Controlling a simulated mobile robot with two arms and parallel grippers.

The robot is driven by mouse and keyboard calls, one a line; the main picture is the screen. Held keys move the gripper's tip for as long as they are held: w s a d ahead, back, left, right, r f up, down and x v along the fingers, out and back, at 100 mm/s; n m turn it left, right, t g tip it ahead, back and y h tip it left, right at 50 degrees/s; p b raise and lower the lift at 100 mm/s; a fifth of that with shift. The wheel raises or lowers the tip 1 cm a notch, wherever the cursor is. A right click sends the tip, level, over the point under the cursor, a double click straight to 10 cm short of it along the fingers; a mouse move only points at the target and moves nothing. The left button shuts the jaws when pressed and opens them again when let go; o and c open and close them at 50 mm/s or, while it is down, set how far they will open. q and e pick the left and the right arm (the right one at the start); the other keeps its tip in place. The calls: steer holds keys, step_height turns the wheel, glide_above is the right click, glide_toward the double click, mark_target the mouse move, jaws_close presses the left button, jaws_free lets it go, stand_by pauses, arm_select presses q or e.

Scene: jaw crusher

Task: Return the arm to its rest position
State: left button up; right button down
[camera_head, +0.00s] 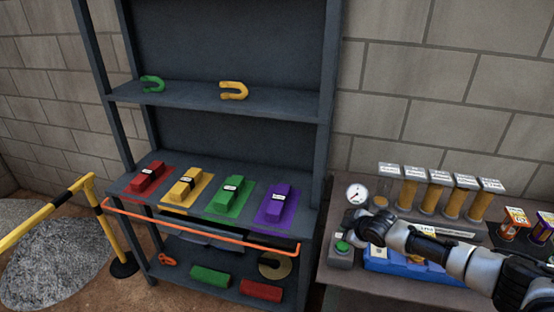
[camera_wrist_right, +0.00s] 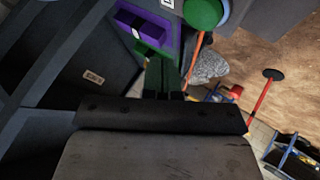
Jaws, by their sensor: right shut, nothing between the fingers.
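My right arm (camera_head: 440,250) comes in from the right and reaches left over the bench. My right gripper (camera_head: 368,226) is at its far end, close to the control box with a green button (camera_head: 342,246). I cannot tell whether it touches the box. In the right wrist view the right gripper's fingers (camera_wrist_right: 162,76) are together with nothing between them. A round green thing (camera_wrist_right: 203,10) shows just beyond the fingertips. My left gripper is in neither view.
The grey shelf (camera_head: 220,97) holds coloured blocks on matching mats, such as the purple block (camera_head: 274,204). An orange bar (camera_head: 200,228) runs across its front. The bench (camera_head: 340,280) carries a gauge (camera_head: 357,194), several amber cylinders (camera_head: 433,197) and a blue tray (camera_head: 376,263) under my arm.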

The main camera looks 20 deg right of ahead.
steer(key=s+a+f+g+y, duration=0.1)
steer(key=s+a+f+g, duration=0.1)
steer(key=s+a, duration=0.85)
steer(key=s+a+f+g+y, duration=0.1)
steer(key=s+a+f+y, duration=0.1)
steer(key=s+a, duration=0.8)
steer(key=s+d+r+m+g+h, duration=0.1)
steer(key=s+d+r+m+h, duration=0.2)
steer(key=s, duration=0.4)
steer(key=s+r+m+g+h, duration=0.1)
steer(key=s+r+m, duration=0.2)
steer(key=s+m, duration=0.4)
steer(key=s+f+n+g+b, duration=0.1)
steer(key=s+f+b, duration=0.15)
steer(key=f, duration=1.45)
steer(key=s+f+g+b, duration=0.1)
steer(key=f+b, duration=0.2)
steer(key=f, duration=1.3)
steer(key=s+d+f+g+b, duration=0.1)
steer(key=s+d+f+b, duration=0.1)
steer(key=s+f, duration=1.3)
step_height(320, 180, down, 2)
steer(key=shift+d+f+h+b, duration=0.15)
steer(key=shift+d+h+b, duration=0.2)
steer(key=shift+d, duration=0.5)
